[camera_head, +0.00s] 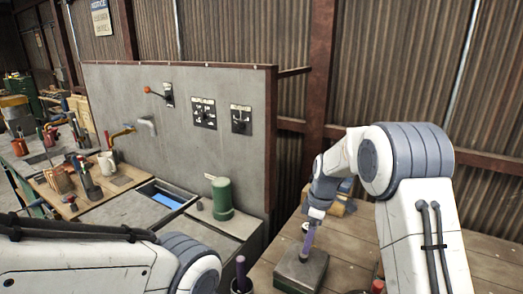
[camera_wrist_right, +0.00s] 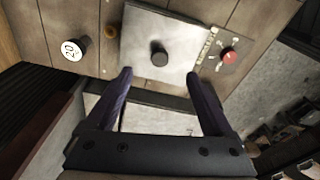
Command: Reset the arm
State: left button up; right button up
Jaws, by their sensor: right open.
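My right gripper (camera_head: 308,242) points down over a grey-topped box (camera_head: 300,272) on the wooden table in the head view. In the right wrist view its two purple fingers (camera_wrist_right: 159,82) stand wide apart with nothing between them. Beyond the fingertips is the box's pale plate (camera_wrist_right: 140,42) with a black knob (camera_wrist_right: 158,56). My left arm (camera_head: 110,268) crosses the lower left of the head view. A purple upright piece (camera_head: 241,270) right of it may be a left finger; I cannot tell.
A green cylinder (camera_head: 222,196) stands on the grey bench. A panel (camera_head: 180,120) with a red-knobbed lever and switches rises behind it. Tools clutter the left bench (camera_head: 85,170). In the right wrist view a round piece marked 20 (camera_wrist_right: 75,48) and a red button (camera_wrist_right: 229,56) flank the plate.

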jog(key=f, duration=0.2)
jog(key=f+p, duration=0.1)
jog(key=f, duration=0.3)
jog(key=shift+w+a+f, duration=0.1)
jog(key=shift+a+f, duration=0.2)
jog(key=shift+a, duration=0.05)
jog(key=shift+a, duration=0.1)
